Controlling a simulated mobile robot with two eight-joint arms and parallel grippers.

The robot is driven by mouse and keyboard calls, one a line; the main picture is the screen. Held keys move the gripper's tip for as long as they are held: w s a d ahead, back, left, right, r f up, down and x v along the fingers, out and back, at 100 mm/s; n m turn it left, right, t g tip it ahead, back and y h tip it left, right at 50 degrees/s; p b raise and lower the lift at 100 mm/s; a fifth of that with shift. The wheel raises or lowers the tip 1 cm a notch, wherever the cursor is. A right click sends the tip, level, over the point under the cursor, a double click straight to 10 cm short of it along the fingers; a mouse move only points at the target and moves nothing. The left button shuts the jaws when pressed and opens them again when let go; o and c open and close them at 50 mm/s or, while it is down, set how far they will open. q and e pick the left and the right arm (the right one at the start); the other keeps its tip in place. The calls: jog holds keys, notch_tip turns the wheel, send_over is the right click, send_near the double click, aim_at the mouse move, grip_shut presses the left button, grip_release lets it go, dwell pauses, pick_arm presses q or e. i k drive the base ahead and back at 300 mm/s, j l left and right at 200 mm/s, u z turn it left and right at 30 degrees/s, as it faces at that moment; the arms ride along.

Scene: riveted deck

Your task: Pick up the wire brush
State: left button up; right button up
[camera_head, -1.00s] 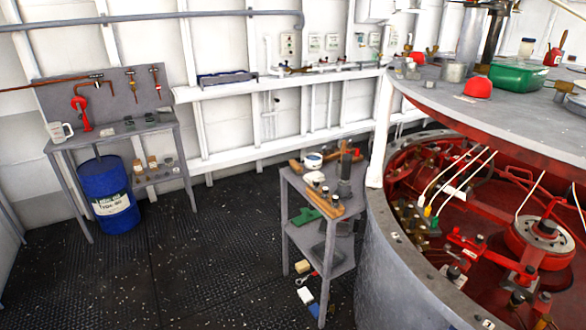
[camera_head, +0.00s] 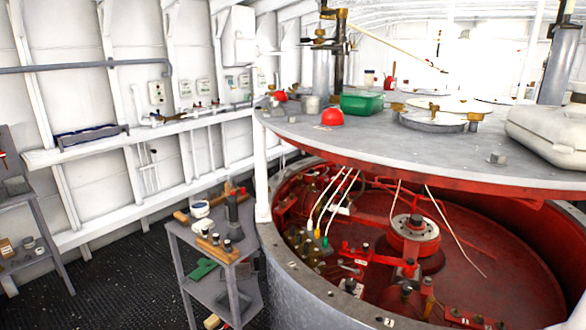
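I cannot pick out the wire brush for certain. A small grey cart (camera_head: 188,236) stands at the lower middle left, with a brown wooden-looking piece (camera_head: 181,217) at its left edge. A wooden block with dark knobs (camera_head: 213,249) lies along its front right side. A white tub (camera_head: 200,209) and a dark upright cylinder (camera_head: 232,208) also stand on its top. These things are too small to tell whether one is a brush. Neither of my grippers is in view.
A large round drum (camera_head: 262,284) with a red interior fills the right. Above it is a grey round top (camera_head: 450,150) bearing a red dome (camera_head: 332,117), a green box (camera_head: 368,102) and a pale case (camera_head: 550,133). Dark deck floor (camera_head: 120,285) is clear left of the cart.

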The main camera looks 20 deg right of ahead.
aim_at(182, 219)
jog(key=z, duration=0.45)
jog(key=i+j+z, duration=0.15)
jog(key=z, duration=0.2)
jog(key=i+j+z, duration=0.5)
jog(key=z, duration=0.2)
jog(key=i+j+z, duration=0.1)
jog(key=j, duration=0.25)
jog(key=i+j+z, duration=0.1)
jog(key=j, duration=0.3)
jog(key=i+j+z, duration=0.1)
jog(key=j, duration=0.3)
jog(key=i+j, duration=0.15)
jog(key=j, duration=0.25)
jog(key=i+j, duration=0.15)
jog(key=j, duration=0.2)
jog(key=i+j, duration=0.15)
jog(key=j, duration=0.25)
jog(key=i+j, duration=0.15)
jog(key=j, duration=0.2)
